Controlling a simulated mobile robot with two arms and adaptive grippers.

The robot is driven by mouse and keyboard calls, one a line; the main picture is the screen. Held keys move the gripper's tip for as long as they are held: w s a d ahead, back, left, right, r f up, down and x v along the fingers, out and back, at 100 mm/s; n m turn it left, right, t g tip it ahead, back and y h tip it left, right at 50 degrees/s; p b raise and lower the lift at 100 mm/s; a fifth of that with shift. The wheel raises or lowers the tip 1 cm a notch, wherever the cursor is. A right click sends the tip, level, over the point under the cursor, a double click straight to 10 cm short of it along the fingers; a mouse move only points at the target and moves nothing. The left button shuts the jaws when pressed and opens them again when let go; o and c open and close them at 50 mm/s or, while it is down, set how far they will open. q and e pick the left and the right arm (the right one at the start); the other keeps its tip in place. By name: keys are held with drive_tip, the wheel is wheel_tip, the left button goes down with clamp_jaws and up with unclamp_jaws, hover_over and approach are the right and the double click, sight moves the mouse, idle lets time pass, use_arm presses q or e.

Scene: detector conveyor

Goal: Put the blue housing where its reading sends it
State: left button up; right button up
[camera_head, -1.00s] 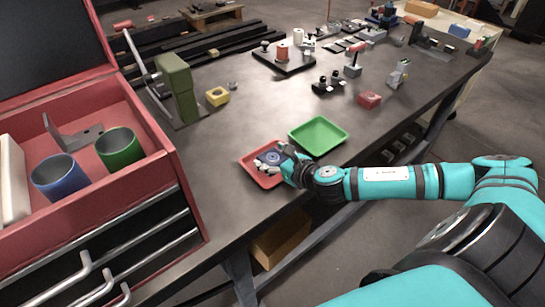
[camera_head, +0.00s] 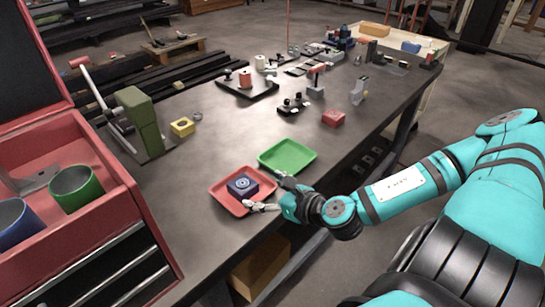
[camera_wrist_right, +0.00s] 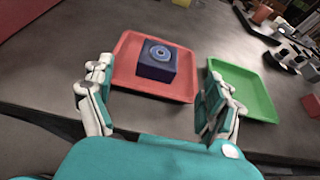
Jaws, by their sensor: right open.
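The blue housing (camera_head: 242,186) is a small dark-blue block with a round ring on top. It sits in the red tray (camera_head: 222,198) at the table's near edge. It also shows in the right wrist view (camera_wrist_right: 158,61), upright in the red tray (camera_wrist_right: 127,62). The green tray (camera_head: 287,156) is empty, just to the right of the red one; it also shows in the wrist view (camera_wrist_right: 246,90). My right gripper (camera_head: 267,194) is open and empty at the red tray's near side, its fingers apart and clear of the housing. My left gripper is not in view.
A red toolbox (camera_head: 110,217) with green and blue cups stands at the left. A green press (camera_head: 139,120), a yellow block (camera_head: 182,127), a red block (camera_head: 333,118) and black fixtures (camera_head: 248,86) stand farther back. The table middle is clear.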

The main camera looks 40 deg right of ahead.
drive_tip(key=shift+v, duration=1.2)
